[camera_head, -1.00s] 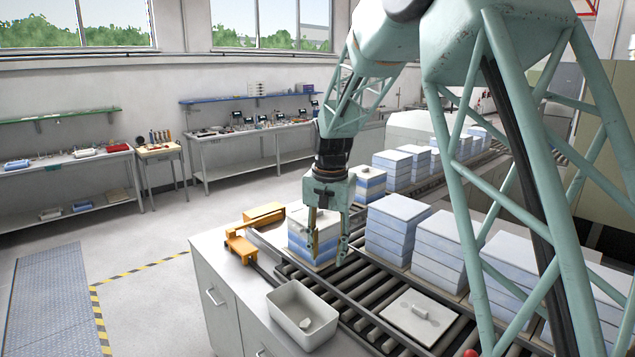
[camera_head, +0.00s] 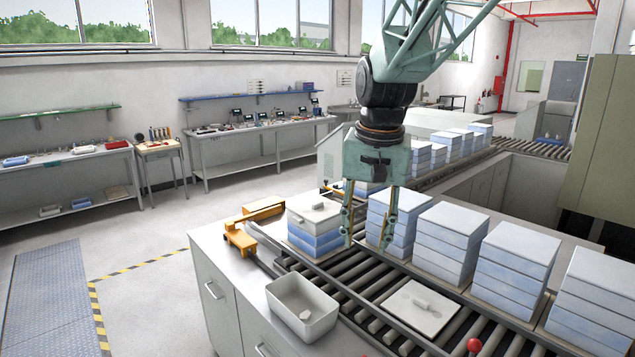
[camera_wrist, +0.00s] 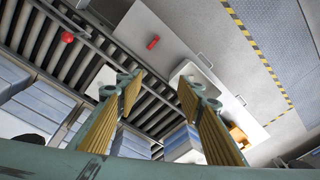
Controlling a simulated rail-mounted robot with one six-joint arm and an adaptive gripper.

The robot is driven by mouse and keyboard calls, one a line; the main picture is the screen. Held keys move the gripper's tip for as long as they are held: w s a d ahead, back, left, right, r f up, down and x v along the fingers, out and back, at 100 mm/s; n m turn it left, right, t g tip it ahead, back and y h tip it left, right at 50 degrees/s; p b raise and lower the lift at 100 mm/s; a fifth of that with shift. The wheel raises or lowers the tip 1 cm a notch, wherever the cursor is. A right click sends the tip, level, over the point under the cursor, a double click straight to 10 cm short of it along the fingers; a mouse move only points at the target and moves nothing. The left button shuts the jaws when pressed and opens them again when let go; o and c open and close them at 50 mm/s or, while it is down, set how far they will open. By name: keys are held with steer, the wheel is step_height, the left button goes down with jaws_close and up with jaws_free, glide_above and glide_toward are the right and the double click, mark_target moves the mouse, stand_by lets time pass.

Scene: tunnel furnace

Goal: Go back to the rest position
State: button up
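My gripper (camera_head: 368,238) hangs pointing down above the roller conveyor (camera_head: 352,278), just right of a stack of blue and white boxes (camera_head: 314,240) with a white lid and small knob. Its two fingers are apart, with nothing between them. In the wrist view my gripper (camera_wrist: 158,95) also shows as two spread yellow-padded fingers with rollers and floor beyond.
An orange clamp device (camera_head: 240,238) is at the conveyor's left end. Several blue and white stacks (camera_head: 515,262) line the far side.

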steer(key=s+d+f+n+b, duration=0.1)
steer(key=s+d+b, duration=0.2)
steer(key=s, duration=0.9)
steer(key=s+d+f+n+t+b, duration=0.1)
steer(key=s+d+f+b, duration=0.1)
steer(key=s, duration=1.1)
steer(key=s+d+f+n+t+b, duration=0.1)
steer(key=s+d+b, duration=0.2)
steer(key=s, duration=1)
steer(key=shift+d+f+b, duration=0.4)
steer(key=shift+d, duration=0.75)
